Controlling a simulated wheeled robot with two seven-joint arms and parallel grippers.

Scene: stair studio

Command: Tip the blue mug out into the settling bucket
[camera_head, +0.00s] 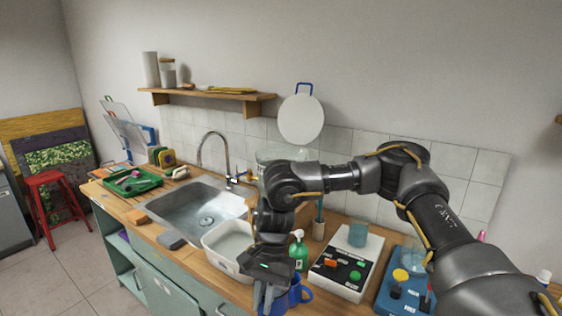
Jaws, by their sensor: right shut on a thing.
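The blue mug (294,297) is at the bottom centre, at the front edge of the counter, with its handle to the right. My right gripper (268,300) comes down over it and is shut on it; the fingers hide part of the mug. Its inside is not visible. A white tub (213,254) with greyish liquid, which looks like the settling bucket, stands left of the gripper beside the sink. My right wrist hides its right side. My left gripper is not in view.
A green bottle (298,252) and a white box with coloured buttons (335,284) stand right of the gripper. A blue device (396,293) is further right. The steel sink (180,207) and faucet (216,140) are left. A shelf (215,96) hangs above.

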